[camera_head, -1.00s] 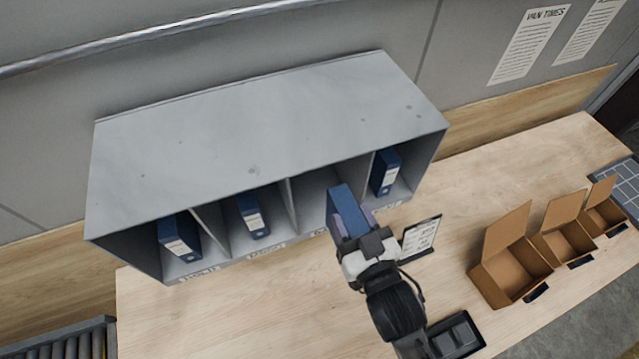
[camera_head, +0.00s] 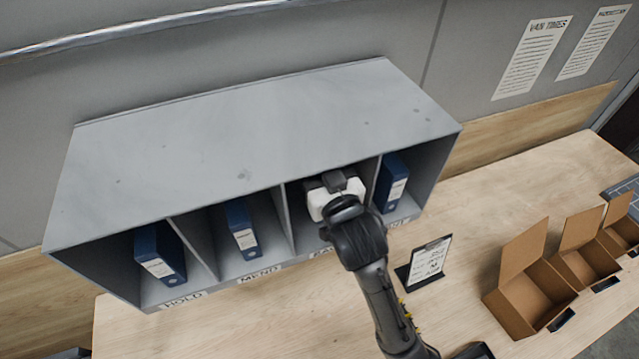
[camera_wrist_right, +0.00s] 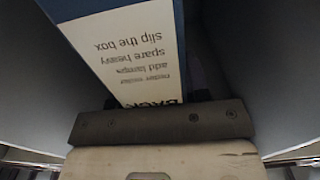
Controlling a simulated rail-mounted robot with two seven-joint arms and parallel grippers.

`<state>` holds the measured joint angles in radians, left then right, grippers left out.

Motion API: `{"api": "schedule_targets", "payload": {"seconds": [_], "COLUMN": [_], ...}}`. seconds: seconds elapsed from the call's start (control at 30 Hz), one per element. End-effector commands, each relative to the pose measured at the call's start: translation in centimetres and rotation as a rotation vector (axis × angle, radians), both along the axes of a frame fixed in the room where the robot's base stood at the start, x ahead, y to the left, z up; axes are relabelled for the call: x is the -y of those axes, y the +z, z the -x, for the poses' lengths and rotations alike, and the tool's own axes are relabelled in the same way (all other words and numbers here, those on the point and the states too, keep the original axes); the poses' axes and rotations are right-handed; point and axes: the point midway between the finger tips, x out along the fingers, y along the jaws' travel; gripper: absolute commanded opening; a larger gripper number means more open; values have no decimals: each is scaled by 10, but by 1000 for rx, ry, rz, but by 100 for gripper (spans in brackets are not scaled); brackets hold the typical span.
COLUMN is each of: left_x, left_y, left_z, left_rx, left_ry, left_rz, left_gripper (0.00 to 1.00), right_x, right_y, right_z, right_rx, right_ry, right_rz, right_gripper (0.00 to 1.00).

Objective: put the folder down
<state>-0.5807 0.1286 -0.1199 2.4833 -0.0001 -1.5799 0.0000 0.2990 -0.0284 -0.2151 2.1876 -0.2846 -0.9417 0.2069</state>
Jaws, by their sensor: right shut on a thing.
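The folder (camera_wrist_right: 125,45) is blue with a white printed label, seen upside down in the right wrist view. My right gripper (camera_head: 333,182) is shut on it inside the third compartment from the left of the grey shelf unit (camera_head: 250,150). In the head view the gripper and the shelf's top hide the folder. The wrist view shows grey compartment walls on both sides of the folder. Whether the folder touches the compartment floor cannot be seen. My left gripper is not in view.
Blue folders stand in the first (camera_head: 160,252), second (camera_head: 242,228) and fourth (camera_head: 392,182) compartments. A small sign (camera_head: 428,262) stands on the wooden table (camera_head: 230,320) beside my right arm. Open cardboard boxes (camera_head: 528,290) stand at the right. The table front left is clear.

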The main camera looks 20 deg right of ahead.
Motion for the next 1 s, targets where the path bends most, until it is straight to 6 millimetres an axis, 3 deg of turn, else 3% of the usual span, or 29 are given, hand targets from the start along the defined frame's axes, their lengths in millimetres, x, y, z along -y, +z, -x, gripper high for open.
{"api": "schedule_targets", "payload": {"seconds": [0.53, 1.0], "left_x": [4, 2], "left_y": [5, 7], "left_z": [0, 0], "left_rx": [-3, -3], "left_ry": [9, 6], "left_rz": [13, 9], "left_gripper": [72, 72], "right_x": [0, 0], "right_y": [-52, -60], "right_z": [1, -3], "right_rx": [-2, 1], "right_ry": [1, 1], "right_rz": [1, 0], "right_gripper": [0, 0]}}
